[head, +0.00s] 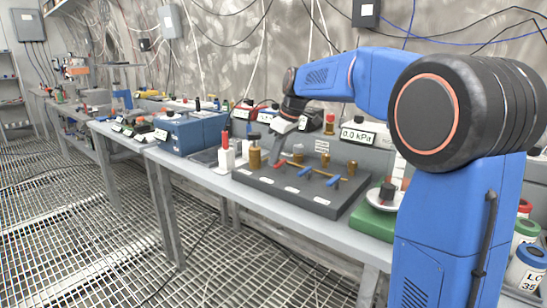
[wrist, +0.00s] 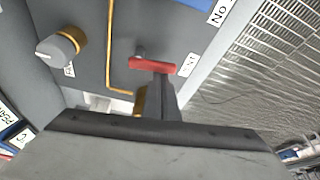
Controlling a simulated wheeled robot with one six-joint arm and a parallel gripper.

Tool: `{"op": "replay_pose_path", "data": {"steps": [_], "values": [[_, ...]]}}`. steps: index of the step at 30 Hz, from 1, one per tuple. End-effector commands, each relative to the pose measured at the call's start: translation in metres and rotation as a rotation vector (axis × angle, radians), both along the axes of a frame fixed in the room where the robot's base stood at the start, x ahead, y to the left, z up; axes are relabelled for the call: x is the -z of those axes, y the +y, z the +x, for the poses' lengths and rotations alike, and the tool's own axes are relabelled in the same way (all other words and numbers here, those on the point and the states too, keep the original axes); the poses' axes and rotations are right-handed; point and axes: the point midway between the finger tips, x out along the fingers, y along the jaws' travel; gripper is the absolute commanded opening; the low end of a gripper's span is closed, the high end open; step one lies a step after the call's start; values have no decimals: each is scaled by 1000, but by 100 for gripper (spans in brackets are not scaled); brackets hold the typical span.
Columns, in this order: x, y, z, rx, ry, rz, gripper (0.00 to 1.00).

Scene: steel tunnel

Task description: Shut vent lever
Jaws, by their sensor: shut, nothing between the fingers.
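The vent lever is a red bar (wrist: 152,66) in the wrist view, beside a label (wrist: 188,64) that is partly covered and ends in "NT". The bar lies roughly crosswise in the picture on a small grey stem. My gripper (wrist: 160,84) is shut, with its fingertips right at the bar's lower edge; I cannot tell if they touch it. In the head view my gripper (head: 276,157) reaches down to the left part of the dark valve panel (head: 275,190). The red lever (head: 278,166) is small there and partly hidden by the gripper.
A grey knob with a brass collar (wrist: 62,47) and a yellow line (wrist: 110,50) are on the panel. Blue levers (head: 305,173) stand farther right. A gauge reads 0.0 kPa (head: 358,136). White bottles (head: 226,155) and a brass weight (head: 254,158) stand left of the panel.

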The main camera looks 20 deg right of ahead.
Motion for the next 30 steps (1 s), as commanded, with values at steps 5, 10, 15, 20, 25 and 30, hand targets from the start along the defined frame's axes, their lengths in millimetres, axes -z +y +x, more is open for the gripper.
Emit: {"op": "replay_pose_path", "data": {"steps": [5, 10, 15, 20, 25, 30], "values": [[1, -4, -5, -155, 1, 1, 0], [0, -8, -10, -317, 0, 0, 0], [0, -13, -14, -479, 1, 1, 0], [1, -18, -17, -632, 1, 1, 0], [0, -24, -20, -794, 1, 1, 0], [0, -31, -21, -955, 1, 1, 0]]}}
